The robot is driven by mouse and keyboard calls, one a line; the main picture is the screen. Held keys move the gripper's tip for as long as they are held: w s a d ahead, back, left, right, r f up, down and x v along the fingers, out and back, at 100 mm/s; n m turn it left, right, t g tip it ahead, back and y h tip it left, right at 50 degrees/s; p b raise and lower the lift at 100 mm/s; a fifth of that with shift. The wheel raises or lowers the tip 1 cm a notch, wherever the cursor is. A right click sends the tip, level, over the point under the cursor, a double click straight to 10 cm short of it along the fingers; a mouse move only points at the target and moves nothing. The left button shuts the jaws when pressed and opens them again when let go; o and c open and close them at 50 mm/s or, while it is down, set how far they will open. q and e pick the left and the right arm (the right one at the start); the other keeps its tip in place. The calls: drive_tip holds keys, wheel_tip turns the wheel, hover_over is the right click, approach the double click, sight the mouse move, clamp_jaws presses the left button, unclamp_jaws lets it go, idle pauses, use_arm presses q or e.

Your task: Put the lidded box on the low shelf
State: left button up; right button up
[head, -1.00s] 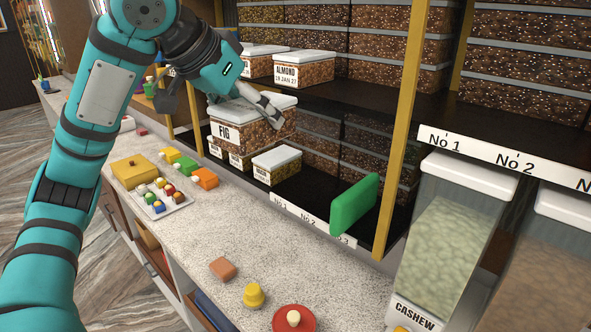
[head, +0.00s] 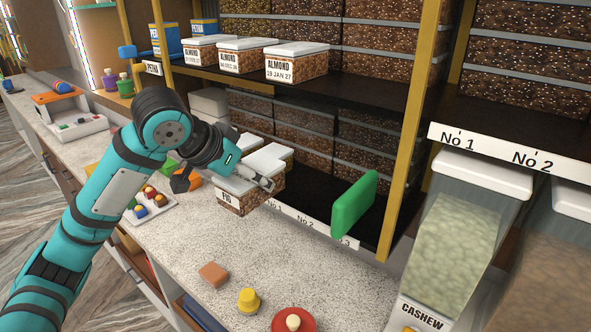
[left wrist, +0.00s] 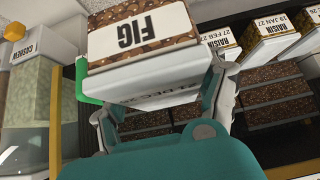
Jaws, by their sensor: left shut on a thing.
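The lidded box marked FIG (head: 231,197) has a white lid and brown speckled sides. My left gripper (head: 262,180) is shut on it, with the fingers across the lid. The left wrist view shows the box (left wrist: 145,42) between the left gripper's fingers (left wrist: 165,118). The box hangs slightly tilted at the front edge of the low shelf, over or beside the counter's back; I cannot tell if it touches anything. The black low shelf (head: 313,204) has bare room right of the box. My right gripper is not in view.
Raisin boxes (left wrist: 263,40) stand on the low shelf, partly hidden in the head view. An upright green panel (head: 354,204) stands at the shelf's right front, beside a yellow post (head: 408,130). Almond boxes (head: 297,64) line the upper shelf. Small blocks lie on the counter (head: 180,240).

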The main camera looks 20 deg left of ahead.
use_arm(q)
drive_tip(key=w+d, duration=0.2)
drive_tip(key=w, duration=0.3)
drive_tip(key=w+d+f, duration=0.1)
drive_tip(key=w, duration=0.4)
drive_tip(key=w+d+f, duration=0.1)
drive_tip(key=w+d, duration=0.1)
drive_tip(key=w, duration=0.3)
drive_tip(key=shift+w+d+f+p, duration=0.1)
drive_tip(key=shift+w+d+p, duration=0.1)
drive_tip(key=shift+d+p, duration=0.2)
drive_tip(key=shift+a+f, duration=0.3)
drive_tip(key=shift+f, duration=0.55)
drive_tip(key=shift+w+d+f, duration=0.1)
drive_tip(key=shift+f, duration=0.75)
drive_tip(key=shift+w+d+f, duration=0.1)
drive_tip(key=shift+f, duration=0.7)
drive_tip(key=shift+f, duration=0.1)
drive_tip(key=o, duration=1.5)
drive_tip(key=shift+s, duration=0.1)
drive_tip(key=v, duration=1.2)
